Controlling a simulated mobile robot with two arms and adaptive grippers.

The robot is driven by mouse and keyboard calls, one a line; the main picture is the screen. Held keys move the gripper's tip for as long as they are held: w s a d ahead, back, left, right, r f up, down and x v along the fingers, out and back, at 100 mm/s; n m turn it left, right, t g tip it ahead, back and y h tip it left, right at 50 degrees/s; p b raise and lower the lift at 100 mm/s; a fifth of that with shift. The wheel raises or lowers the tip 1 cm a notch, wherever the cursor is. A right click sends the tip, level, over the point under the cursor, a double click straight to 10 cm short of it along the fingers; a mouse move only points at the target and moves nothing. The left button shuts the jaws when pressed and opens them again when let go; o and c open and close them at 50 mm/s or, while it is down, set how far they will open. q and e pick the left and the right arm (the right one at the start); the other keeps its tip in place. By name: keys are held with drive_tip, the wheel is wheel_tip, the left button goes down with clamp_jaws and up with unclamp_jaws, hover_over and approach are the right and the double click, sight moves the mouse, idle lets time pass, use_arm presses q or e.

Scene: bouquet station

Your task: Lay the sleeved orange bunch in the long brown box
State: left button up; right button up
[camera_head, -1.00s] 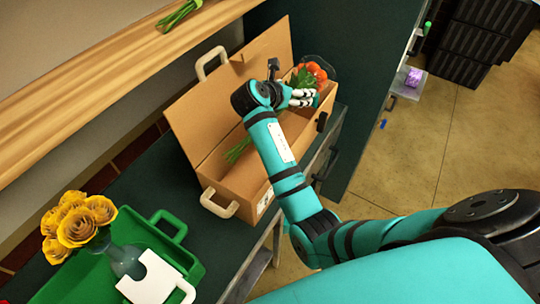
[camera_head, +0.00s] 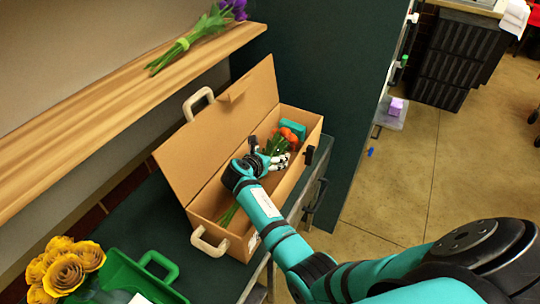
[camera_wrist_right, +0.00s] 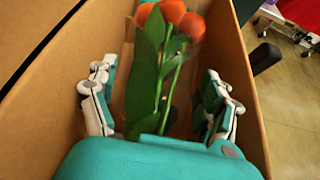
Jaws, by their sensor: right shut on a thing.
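The long brown box (camera_head: 237,95) stands open on the dark counter, its lid raised along the left. The orange bunch has orange blooms (camera_head: 291,139) toward the box's far end and green stems (camera_head: 228,215) toward the near end. In the wrist view, its leaves (camera_wrist_right: 150,75) lie between the fingers and the brown walls stand on both sides. My right gripper (camera_head: 277,163) is inside the box opening, shut on the bunch. The clear sleeve is hard to make out now, and I cannot tell whether the bunch touches the floor. My left gripper is not in view.
A teal block (camera_head: 293,129) is at the box's far end. A green tray (camera_head: 120,272) and yellow roses (camera_head: 68,265) are at lower left. A purple bunch (camera_head: 190,38) lies on the wooden shelf (camera_head: 115,105) above. Dark crates (camera_head: 455,65) stand beyond the floor.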

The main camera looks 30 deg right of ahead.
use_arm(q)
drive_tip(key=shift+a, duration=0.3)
use_arm(e)
drive_tip(key=shift+f, duration=0.5)
drive_tip(key=o, duration=1.5)
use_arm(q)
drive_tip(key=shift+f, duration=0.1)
use_arm(e)
drive_tip(key=shift+r, duration=0.35)
drive_tip(key=v, duration=0.7)
drive_tip(key=shift+s+a+r+b, duration=0.2)
drive_tip(key=shift+a+r+b, duration=0.05)
drive_tip(key=shift+r+b, duration=0.05)
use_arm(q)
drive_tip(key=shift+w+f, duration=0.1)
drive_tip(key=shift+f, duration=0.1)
